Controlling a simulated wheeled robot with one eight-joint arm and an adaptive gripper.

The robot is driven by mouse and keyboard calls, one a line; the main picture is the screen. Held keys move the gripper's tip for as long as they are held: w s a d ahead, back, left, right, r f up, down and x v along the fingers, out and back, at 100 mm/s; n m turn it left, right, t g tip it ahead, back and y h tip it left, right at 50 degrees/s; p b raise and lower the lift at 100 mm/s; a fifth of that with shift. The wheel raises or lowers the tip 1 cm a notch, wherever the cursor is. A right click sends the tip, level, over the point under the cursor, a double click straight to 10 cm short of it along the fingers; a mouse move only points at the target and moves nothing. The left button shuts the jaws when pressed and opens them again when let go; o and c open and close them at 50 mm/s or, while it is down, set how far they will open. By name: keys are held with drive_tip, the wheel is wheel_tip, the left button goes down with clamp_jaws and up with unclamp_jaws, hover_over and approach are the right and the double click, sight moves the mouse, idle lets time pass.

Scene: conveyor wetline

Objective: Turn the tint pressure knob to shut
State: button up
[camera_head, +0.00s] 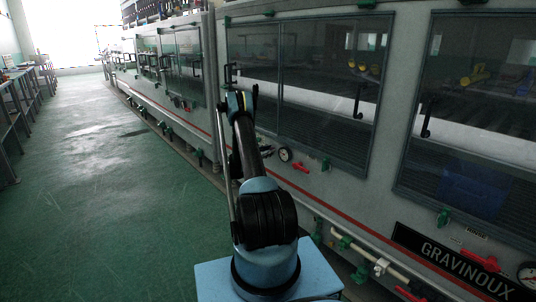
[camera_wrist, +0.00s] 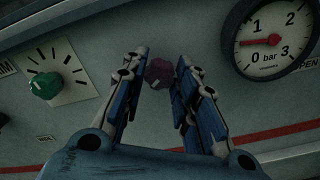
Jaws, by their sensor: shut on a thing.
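A dark red knob (camera_wrist: 159,73) on the grey machine panel sits between the fingertips of my gripper (camera_wrist: 161,70) in the wrist view. My gripper is shut on this knob, with one finger on each side. No label that names it as the tint pressure knob can be read. In the head view my arm reaches up to the machine front and my gripper (camera_head: 243,100) is small there; the knob cannot be made out. A round pressure gauge (camera_wrist: 272,40) is up and right of the knob, its red needle pointing left, near 1 bar.
A green knob (camera_wrist: 44,85) with a marked white dial plate is left of my gripper. A red stripe runs below. In the head view, windows with handles, red levers (camera_head: 301,167) and pipes line the machine. The green floor (camera_head: 110,190) at left is clear.

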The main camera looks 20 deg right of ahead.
drive_tip(key=m, duration=1.2)
drive_tip(key=shift+s+d+f+m, duration=0.1)
drive_tip(key=shift+d+f+m, duration=0.1)
drive_tip(key=shift+m, duration=0.2)
drive_tip(key=m, duration=0.6)
drive_tip(key=shift+f+m, duration=0.1)
drive_tip(key=shift+m, duration=0.2)
drive_tip(key=m, duration=0.5)
drive_tip(key=shift+a+m, duration=0.1)
drive_tip(key=shift+m, duration=0.3)
drive_tip(key=o, duration=1.1)
drive_tip(key=shift+f, duration=0.1)
drive_tip(key=shift+a, duration=0.15)
